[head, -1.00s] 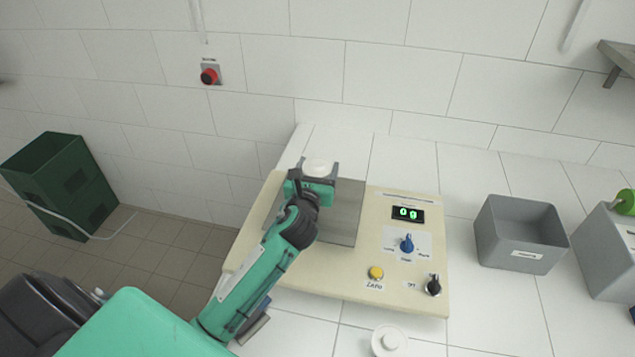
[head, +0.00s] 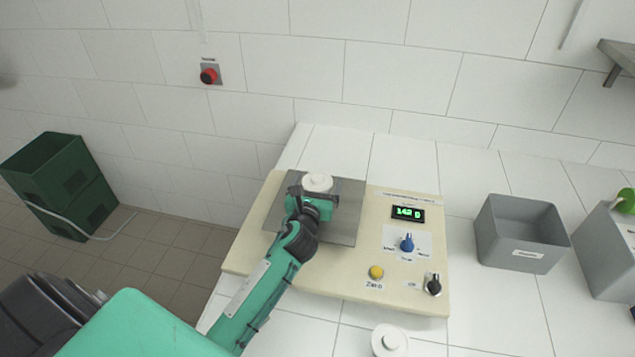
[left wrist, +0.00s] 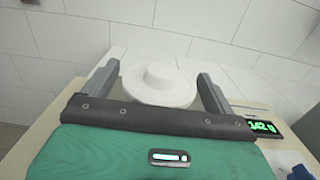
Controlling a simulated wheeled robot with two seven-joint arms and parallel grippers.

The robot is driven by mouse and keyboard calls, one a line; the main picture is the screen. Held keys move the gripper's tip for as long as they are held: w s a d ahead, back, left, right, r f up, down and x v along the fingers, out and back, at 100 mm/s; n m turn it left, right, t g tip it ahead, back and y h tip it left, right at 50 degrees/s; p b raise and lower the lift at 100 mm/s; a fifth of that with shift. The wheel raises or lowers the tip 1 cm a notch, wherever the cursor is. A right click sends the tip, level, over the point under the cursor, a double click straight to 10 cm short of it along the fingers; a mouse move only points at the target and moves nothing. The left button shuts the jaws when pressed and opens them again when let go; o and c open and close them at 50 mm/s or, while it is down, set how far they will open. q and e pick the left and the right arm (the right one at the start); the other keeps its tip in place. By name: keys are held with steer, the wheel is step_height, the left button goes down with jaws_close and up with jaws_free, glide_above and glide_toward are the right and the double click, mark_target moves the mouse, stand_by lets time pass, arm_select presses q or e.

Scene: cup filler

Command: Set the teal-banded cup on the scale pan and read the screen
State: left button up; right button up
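The white-lidded cup (head: 318,183) stands upright over the grey scale pan (head: 343,222), toward its back left. Its round white lid with a raised middle also shows in the left wrist view (left wrist: 160,82). The cup's side and any teal band are hidden. My left gripper (head: 314,187) reaches in from the front left, with one finger on each side of the cup. In the left wrist view the fingers (left wrist: 160,90) look spread, with small gaps beside the lid. The screen (head: 408,214) is lit green and appears to read 142 g. My right gripper is not in view.
The cream scale panel carries a blue knob (head: 407,243), a yellow button (head: 376,272) and a black knob (head: 433,285). A white round lidded thing (head: 389,340) stands in front. A grey bin (head: 520,235) is at right. White tiles between are clear.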

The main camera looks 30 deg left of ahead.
arm_select(q)
steer(key=shift+r, duration=0.2)
steer(key=shift+s+f, duration=0.1)
steer(key=shift+s, duration=0.15)
steer(key=b+v, duration=0.2)
steer(key=v, duration=0.8)
steer(key=shift+v, duration=0.8)
